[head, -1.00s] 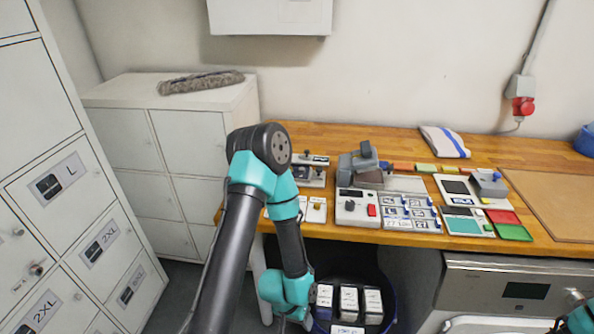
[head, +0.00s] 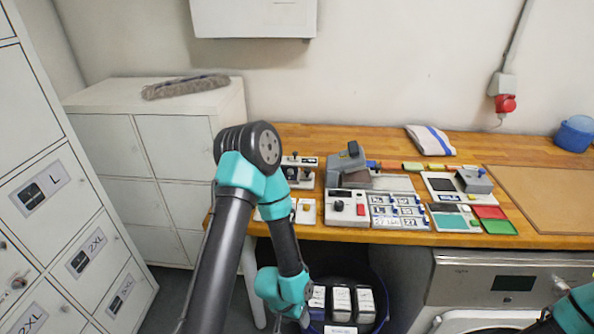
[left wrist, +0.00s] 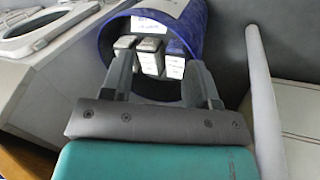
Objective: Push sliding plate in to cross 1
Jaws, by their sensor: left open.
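A grey press-like device (head: 345,166) stands on the wooden bench in the head view. A flat silvery plate (head: 392,183) lies to its right and looks like the sliding plate. I cannot make out a cross marked 1. My left gripper shows in the left wrist view (left wrist: 165,75), with its two fingers apart and nothing between them. It points down toward a blue bin (left wrist: 190,22), below the bench front and well away from the plate. In the head view its fingers are hardly visible. Only part of my right arm shows at the lower right; its gripper is out of view.
The blue bin holds several white-labelled boxes (head: 341,300). A control box with a red button (head: 346,208), a panel of numbered tiles (head: 399,211) and coloured trays (head: 498,226) line the bench front. A folded towel (head: 430,140) lies behind. Lockers stand left.

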